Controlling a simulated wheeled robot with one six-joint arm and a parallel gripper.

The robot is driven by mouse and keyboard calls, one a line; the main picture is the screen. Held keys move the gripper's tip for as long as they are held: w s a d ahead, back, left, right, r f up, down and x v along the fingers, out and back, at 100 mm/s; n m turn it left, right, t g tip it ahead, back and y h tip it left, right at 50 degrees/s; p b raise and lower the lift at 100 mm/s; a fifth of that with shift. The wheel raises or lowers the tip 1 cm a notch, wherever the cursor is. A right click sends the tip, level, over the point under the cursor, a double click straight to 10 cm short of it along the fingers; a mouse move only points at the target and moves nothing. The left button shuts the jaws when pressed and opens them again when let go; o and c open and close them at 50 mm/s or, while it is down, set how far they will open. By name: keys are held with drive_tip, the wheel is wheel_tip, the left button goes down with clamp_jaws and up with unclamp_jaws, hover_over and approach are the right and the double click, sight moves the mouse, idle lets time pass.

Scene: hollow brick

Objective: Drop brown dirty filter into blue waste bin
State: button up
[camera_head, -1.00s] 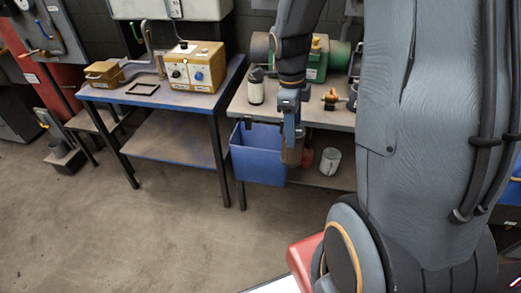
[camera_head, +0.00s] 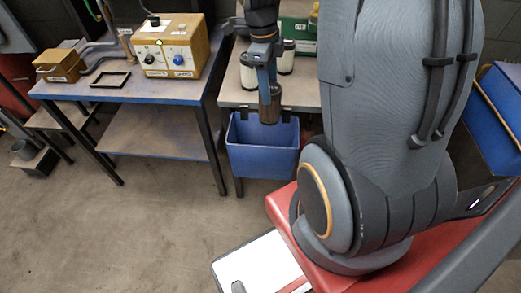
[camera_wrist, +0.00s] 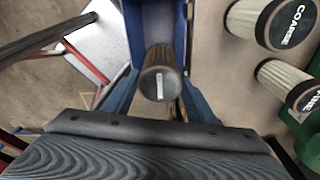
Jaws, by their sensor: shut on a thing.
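My gripper (camera_head: 266,85) is shut on the brown dirty filter (camera_head: 270,105), which hangs upright from the fingers. In the head view the filter is just above the blue waste bin (camera_head: 262,160), in front of the table edge. In the wrist view the filter (camera_wrist: 161,75) sits between my fingertips (camera_wrist: 155,98), its dark round end with a pale strip facing the camera. Part of the blue bin (camera_wrist: 145,20) shows behind it there. The bin's opening is partly seen; its contents are not clear.
A left table (camera_head: 130,88) holds a wooden control box (camera_head: 170,45) and a black frame (camera_head: 110,80). Open floor (camera_head: 130,230) lies in front.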

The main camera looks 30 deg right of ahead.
drive_tip(key=shift+f+b, duration=1.55)
drive_tip(key=shift+f, duration=0.8)
drive_tip(key=o, duration=1.8)
drive_tip(key=shift+r, duration=0.1)
drive_tip(key=r, duration=0.5)
drive_tip(key=r+b, duration=0.1)
drive_tip(key=r, duration=0.1)
drive_tip(key=shift+w+a+r, duration=0.35)
